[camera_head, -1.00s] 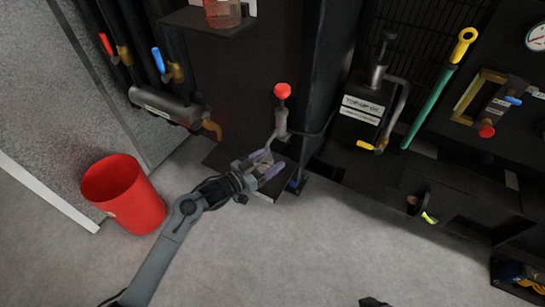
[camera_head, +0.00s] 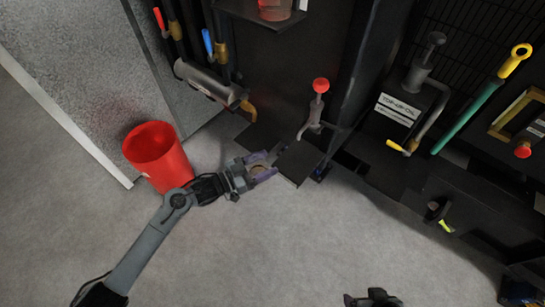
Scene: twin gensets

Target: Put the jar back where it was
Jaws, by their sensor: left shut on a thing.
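My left gripper (camera_head: 268,166) is shut on a small round thing with a tan rim, seen from above, which I take to be the jar (camera_head: 257,168). The fingers hide most of it. The gripper is over the grey floor, just left of a small black platform (camera_head: 298,163) at the foot of the red-knobbed hand pump (camera_head: 317,108). My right gripper (camera_head: 372,299) shows only in part at the bottom edge, and its jaws cannot be made out.
A red bucket (camera_head: 158,155) stands left of my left gripper. A reddish clear container (camera_head: 274,9) is on a black shelf (camera_head: 262,20) at the top. Valves with red and blue handles and the top-up oil unit (camera_head: 397,108) stand behind. The floor in front is clear.

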